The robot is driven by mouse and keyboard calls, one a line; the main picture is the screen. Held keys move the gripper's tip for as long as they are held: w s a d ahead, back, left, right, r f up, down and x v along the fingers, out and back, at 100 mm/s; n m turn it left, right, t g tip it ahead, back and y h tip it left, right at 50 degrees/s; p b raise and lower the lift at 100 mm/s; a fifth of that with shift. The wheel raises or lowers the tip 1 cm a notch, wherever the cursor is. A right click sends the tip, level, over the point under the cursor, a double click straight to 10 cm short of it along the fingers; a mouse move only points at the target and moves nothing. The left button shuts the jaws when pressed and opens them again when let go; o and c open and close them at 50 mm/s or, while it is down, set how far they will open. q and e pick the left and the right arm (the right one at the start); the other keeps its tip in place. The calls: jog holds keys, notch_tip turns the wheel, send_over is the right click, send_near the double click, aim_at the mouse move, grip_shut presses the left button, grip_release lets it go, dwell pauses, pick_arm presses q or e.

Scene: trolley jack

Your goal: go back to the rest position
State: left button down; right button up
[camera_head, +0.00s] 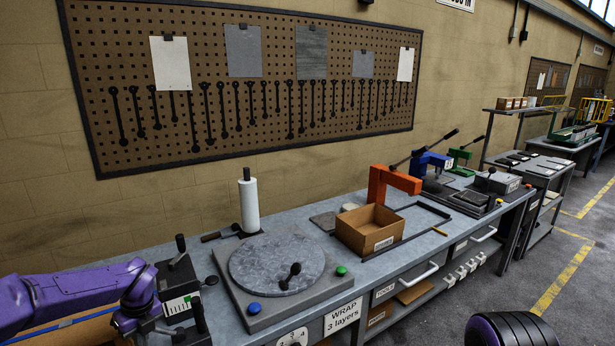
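My purple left arm comes in from the left at the bottom of the head view. Its wrist end (136,298) is beside a black device with a white scale (180,303) at the bench's near left. My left gripper's fingers cannot be made out against the dark parts there. I see nothing clearly held.
The grey bench (425,243) runs along the wall. It carries a round grey turntable (278,262), a white roll (249,204), an open cardboard box (370,230) and an orange press (392,181). A pegboard with tools (290,80) hangs above. The floor at right is open.

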pick_arm(q)
jog(key=s+d+f+m+t+y+b, duration=0.2)
jog(key=s+d+f+m+t+b, duration=0.15)
jog(key=s+f+m, duration=0.9)
jog(key=s+d+f+m+t+y+b, duration=0.2)
jog(key=s+d+f+m, duration=0.45)
jog(key=m, duration=1.15)
jog(key=s+f+m+g+h+b, duration=0.1)
jog(key=s+f+m, duration=0.3)
jog(key=s, duration=0.5)
jog(key=s+f+m+g+h+b, duration=0.1)
jog(key=s+f+m+b, duration=0.2)
jog(key=s+m, duration=0.3)
jog(key=s+f, duration=0.1)
jog(key=s, duration=0.1)
jog(key=shift+s+d+f+h, duration=0.35)
jog(key=shift+s+h, duration=0.05)
